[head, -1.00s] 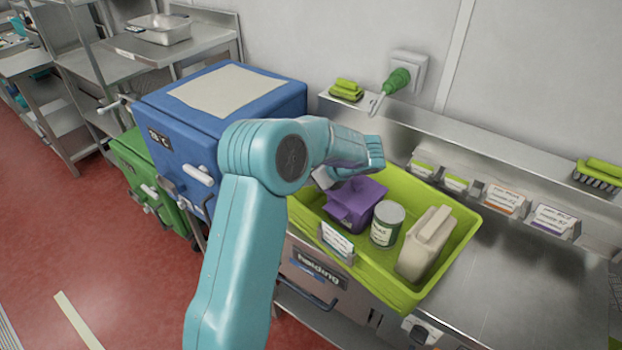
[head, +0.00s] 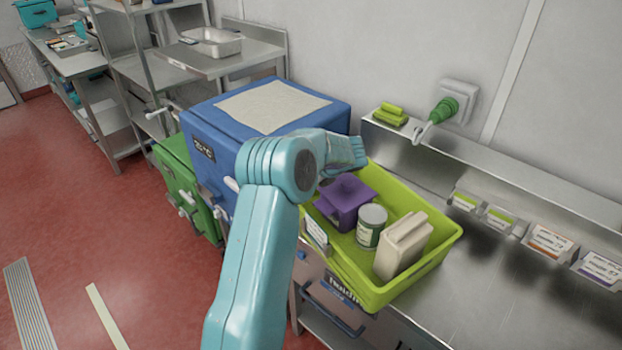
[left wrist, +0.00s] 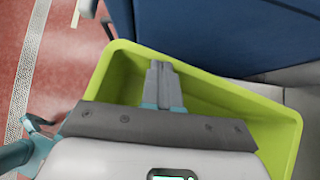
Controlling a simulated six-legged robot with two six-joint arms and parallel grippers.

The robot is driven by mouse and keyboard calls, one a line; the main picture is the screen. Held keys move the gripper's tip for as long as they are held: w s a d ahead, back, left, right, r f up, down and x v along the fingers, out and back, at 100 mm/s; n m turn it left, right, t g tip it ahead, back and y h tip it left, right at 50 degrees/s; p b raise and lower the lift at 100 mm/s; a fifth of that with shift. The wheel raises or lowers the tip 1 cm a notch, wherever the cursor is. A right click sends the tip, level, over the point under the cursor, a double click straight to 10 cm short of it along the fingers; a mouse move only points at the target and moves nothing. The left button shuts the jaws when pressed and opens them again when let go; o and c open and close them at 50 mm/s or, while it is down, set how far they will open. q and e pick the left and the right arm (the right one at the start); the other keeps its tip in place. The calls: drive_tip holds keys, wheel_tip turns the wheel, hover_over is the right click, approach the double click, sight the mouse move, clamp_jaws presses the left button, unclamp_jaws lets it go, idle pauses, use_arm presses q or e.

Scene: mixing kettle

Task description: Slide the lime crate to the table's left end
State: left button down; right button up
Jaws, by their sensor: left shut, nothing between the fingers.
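The lime crate (head: 436,262) sits on the steel table, its left end close to the blue cabinet. In the head view my left arm hides the fingers and the crate's left end. My right gripper is not in view.
The blue cabinet (head: 215,190) with a beige mat on top stands left of the table. The steel top (head: 500,290) right of the crate is clear.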

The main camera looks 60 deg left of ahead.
use_arm(q)
drive_tip(key=shift+s+a, duration=0.1)
drive_tip(key=shift+a, duration=0.1)
drive_tip(key=shift+f, duration=0.1)
drive_tip(key=b+v, duration=0.2)
drive_tip(key=v, duration=1.4)
